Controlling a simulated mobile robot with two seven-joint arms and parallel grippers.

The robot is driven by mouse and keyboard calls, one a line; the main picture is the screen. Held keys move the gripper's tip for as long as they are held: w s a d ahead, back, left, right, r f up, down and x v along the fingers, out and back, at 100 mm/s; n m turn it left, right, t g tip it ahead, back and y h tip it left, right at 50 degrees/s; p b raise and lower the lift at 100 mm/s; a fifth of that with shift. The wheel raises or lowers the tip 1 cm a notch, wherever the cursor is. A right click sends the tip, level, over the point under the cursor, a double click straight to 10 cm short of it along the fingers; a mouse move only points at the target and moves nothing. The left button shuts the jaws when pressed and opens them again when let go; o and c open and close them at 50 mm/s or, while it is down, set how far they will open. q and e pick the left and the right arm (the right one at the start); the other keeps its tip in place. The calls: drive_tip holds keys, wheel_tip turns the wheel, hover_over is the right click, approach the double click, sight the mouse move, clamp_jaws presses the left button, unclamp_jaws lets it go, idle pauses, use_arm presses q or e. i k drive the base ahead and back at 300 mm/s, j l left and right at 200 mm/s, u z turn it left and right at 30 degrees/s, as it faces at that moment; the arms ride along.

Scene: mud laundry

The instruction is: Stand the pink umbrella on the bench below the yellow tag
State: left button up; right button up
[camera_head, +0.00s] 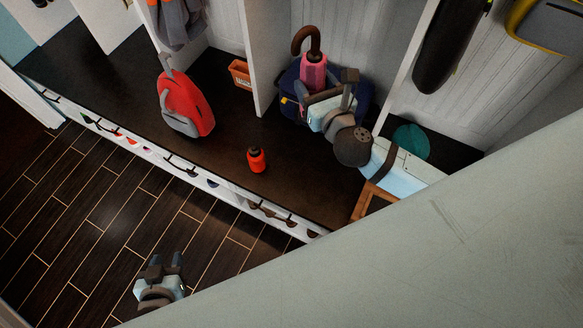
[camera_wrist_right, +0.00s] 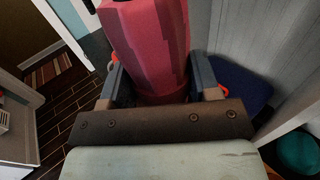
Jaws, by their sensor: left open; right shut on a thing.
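The pink umbrella (camera_head: 313,72), with a brown hooked handle on top, stands roughly upright in a cubby at the back of the dark bench (camera_head: 225,140). My right gripper (camera_head: 328,93) is shut on it; in the right wrist view the umbrella (camera_wrist_right: 145,45) is between the two fingers. Its lower end is hidden, so I cannot tell whether it touches the bench. A small yellow patch (camera_head: 285,100) shows beside a dark blue bag; I cannot tell if it is the yellow tag. My left gripper (camera_head: 165,262) is open and empty, over the floor.
The dark blue bag (camera_head: 287,84) is close around the umbrella. A red backpack (camera_head: 185,100), an orange basket (camera_head: 240,73) and a red bottle (camera_head: 257,160) are on the bench. White dividers (camera_head: 262,50) separate the cubbies. A teal round thing (camera_head: 411,141) lies to the right.

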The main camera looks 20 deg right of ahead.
sight(313, 188)
drive_tip(key=k+j, duration=0.7)
drive_tip(key=i+j+z, duration=0.05)
